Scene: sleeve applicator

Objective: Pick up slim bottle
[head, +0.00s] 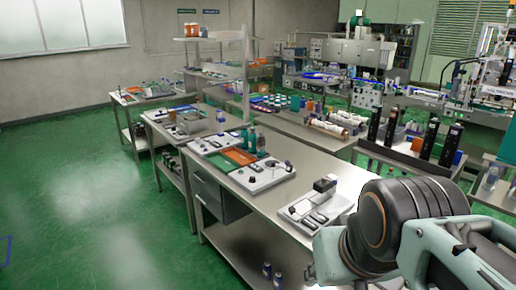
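Several bottles are in view, and I cannot tell which one is the slim bottle. Two narrow teal bottles, a taller one (251,138) and one beside it (261,143), stand upright near the back of the steel table, behind the orange and green trays. A small pale bottle (221,122) stands upright farther left. Two small dark bottles with light caps, one (267,270) left of the other (278,279), stand on the table's lower shelf. My arm fills the lower right corner. My gripper is not in view.
The steel table (272,206) holds grey devices (268,178) and another device (316,206) near my arm. The green floor (90,210) at left is clear.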

